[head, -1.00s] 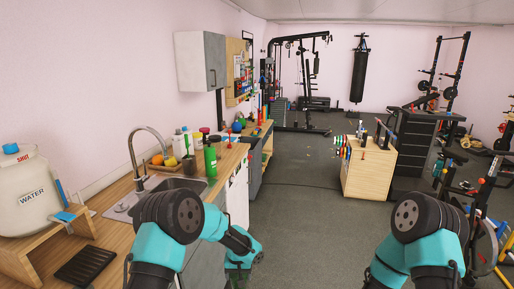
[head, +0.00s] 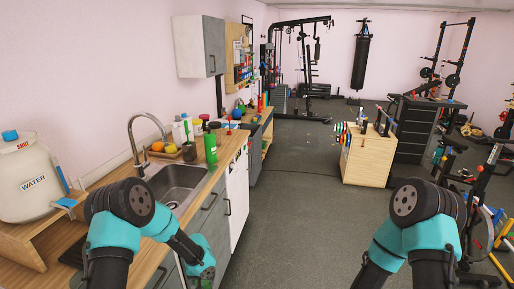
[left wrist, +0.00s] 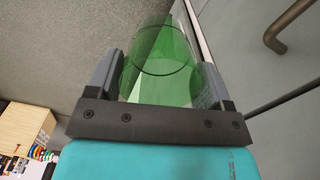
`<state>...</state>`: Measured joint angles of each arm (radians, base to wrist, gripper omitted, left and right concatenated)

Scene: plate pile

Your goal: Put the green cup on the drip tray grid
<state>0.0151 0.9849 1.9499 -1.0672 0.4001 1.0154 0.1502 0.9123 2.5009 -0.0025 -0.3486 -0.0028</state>
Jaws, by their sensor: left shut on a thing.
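The green cup (left wrist: 165,72) is see-through and sits between the two grey fingers of my left gripper (left wrist: 160,85) in the left wrist view. The gripper is shut on its sides, and the cup's round rim shows. In the head view my left forearm reaches down in front of the cabinet doors, below the counter's front edge; the cup is hard to make out there. The dark drip tray grid (head: 71,254) lies on the wooden counter at the lower left, mostly hidden behind my left arm. My right arm shows at the lower right, but its gripper is out of view.
A white water container (head: 30,180) stands on a wooden stand (head: 25,240) beside the grid. A sink (head: 178,185) with a tall faucet (head: 140,135) and a green bottle (head: 210,148) are farther along the counter (head: 205,187). Open floor lies to the right.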

